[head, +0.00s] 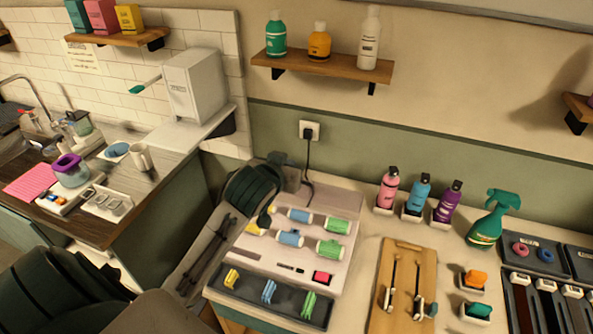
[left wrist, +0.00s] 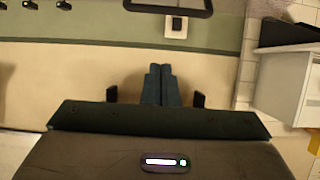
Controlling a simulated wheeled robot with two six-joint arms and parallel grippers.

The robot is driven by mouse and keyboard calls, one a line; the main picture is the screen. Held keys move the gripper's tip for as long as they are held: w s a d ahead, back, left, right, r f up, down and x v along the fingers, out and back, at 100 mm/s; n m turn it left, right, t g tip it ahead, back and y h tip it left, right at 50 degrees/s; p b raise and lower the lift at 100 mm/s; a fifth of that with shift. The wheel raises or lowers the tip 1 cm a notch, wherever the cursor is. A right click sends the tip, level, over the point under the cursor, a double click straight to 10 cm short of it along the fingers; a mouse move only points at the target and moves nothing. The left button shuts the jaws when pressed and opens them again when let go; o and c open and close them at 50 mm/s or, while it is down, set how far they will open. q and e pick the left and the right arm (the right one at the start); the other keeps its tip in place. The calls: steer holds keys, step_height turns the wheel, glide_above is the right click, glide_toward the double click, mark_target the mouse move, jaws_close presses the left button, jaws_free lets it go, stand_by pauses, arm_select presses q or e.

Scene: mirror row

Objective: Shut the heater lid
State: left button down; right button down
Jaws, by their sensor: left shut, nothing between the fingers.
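The heater looks to be the pale box (head: 252,262) on the counter, with several blue, green and yellow rollers lying exposed on its top. I cannot make out its lid clearly; a grey upright part (head: 292,178) at the box's back edge may be it, partly hidden by my gripper. My left gripper (head: 277,160) is over the heater's back left corner, shut and empty. In the left wrist view its fingers (left wrist: 161,85) are together, facing the wall. A dark frame-like edge (left wrist: 168,9) crosses the top of that view; I cannot tell what it is. My right gripper is not seen.
A dark tray (head: 245,287) of coloured clips lies at the heater's front. A wooden board (head: 402,310) with tools is to its right. Bottles (head: 388,188) and a spray bottle (head: 492,220) stand further right. A wall outlet (head: 309,130) with a cord is behind.

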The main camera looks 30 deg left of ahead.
arm_select(q)
steer(key=p, duration=0.2)
glide_above(302, 192)
steer(key=a, duration=0.3)
steer(key=shift+w+d+f, duration=0.1)
steer(key=shift+w+f, duration=0.05)
steer(key=shift+f, duration=0.35)
steer(key=shift+w+d+f, duration=0.1)
steer(key=shift+w+f, duration=0.05)
steer(key=shift+f, duration=0.35)
steer(key=f, duration=0.1)
steer(key=f+p, duration=0.1)
steer(key=shift+s+d+f, duration=0.15)
steer(key=shift+s+f, duration=0.15)
steer(key=shift+s, duration=0.1)
steer(key=shift+s+d+f+p, duration=0.1)
steer(key=shift+s+f+p, duration=0.35)
steer(key=shift+s, duration=0.2)
steer(key=shift+w+f, duration=0.1)
